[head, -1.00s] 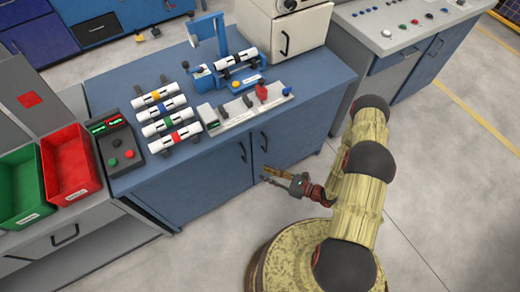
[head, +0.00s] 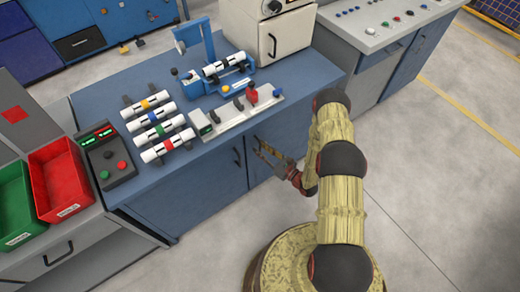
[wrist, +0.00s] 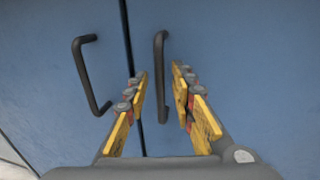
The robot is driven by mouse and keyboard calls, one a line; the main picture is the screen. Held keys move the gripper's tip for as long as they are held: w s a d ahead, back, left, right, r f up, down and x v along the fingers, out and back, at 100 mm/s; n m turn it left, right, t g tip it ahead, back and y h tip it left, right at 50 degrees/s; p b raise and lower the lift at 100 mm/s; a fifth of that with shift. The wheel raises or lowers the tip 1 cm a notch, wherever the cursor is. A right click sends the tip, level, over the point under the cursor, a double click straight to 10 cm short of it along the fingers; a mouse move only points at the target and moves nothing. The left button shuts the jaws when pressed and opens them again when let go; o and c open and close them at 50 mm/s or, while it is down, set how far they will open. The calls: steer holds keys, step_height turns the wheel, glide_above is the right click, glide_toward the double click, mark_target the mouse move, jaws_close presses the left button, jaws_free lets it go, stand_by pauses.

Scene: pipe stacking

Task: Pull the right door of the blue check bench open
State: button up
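The blue check bench (head: 200,190) stands before me with two blue doors, both shut. The right door (wrist: 245,70) has a dark upright bar handle (wrist: 160,80), partly hidden in the head view behind my gripper. My gripper (head: 264,149) is at the right door's front, beside that handle. In the wrist view my gripper (wrist: 159,72) is open, one yellow-and-grey finger on each side of the right handle, with visible gaps to it. The left door (wrist: 50,90) has a like handle (wrist: 85,75), outside the fingers to the left. A dark seam parts the doors.
The bench top (head: 110,100) carries several banded pipes, a blue fixture and a measuring rail (head: 235,112). Red (head: 62,180) and green (head: 15,205) bins stand at left. A control console (head: 375,22) stands behind right. The grey floor (head: 420,200) at right is clear.

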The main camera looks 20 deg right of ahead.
steer(key=shift+w+a, duration=0.25)
steer(key=shift+w, duration=0.1)
jaws_close()
stand_by(0.8)
